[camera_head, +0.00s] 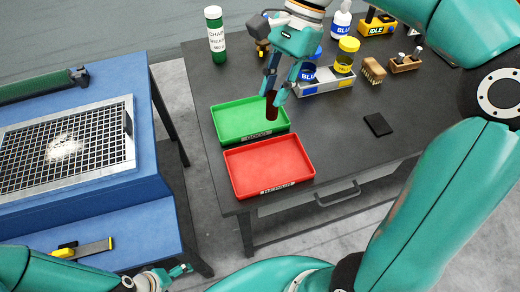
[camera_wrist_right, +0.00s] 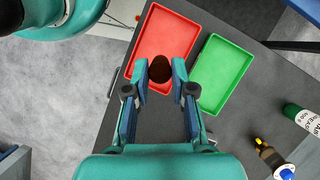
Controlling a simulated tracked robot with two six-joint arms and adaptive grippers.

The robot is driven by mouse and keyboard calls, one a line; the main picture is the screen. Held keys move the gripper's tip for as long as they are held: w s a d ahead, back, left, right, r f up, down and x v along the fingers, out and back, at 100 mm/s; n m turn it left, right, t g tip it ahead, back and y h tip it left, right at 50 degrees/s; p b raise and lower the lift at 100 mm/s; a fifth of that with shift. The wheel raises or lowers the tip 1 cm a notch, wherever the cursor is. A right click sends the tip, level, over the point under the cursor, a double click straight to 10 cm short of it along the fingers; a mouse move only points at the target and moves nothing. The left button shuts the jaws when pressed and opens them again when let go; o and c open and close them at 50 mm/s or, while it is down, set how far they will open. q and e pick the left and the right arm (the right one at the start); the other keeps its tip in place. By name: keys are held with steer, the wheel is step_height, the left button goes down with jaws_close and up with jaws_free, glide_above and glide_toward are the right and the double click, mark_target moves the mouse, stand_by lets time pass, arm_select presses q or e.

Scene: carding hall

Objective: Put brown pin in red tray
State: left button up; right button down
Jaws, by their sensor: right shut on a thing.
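The brown pin (camera_head: 271,106) is dark and upright in my right gripper (camera_head: 279,92), which is shut on it above the dark table. In the right wrist view the pin (camera_wrist_right: 160,68) sits between the fingertips (camera_wrist_right: 160,76), over the red tray's edge near the gap between the trays. The red tray (camera_head: 268,165) is empty, at the table's near left corner; it also shows in the right wrist view (camera_wrist_right: 168,32). My left gripper (camera_head: 178,272) is low at the bottom left, away from the table; its fingers are too small to read.
An empty green tray (camera_head: 236,119) lies directly behind the red one. A blue bench with a wire grid (camera_head: 70,150) stands left.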

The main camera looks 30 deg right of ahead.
step_height(320, 180, down, 20)
steer(key=shift+r+b, duration=0.2)
steer(key=shift+b, duration=0.45)
steer(key=shift+f, duration=0.1)
steer(key=c, duration=1)
jaws_free()
steer(key=v, duration=1.2)
steer(key=shift+p, duration=0.3)
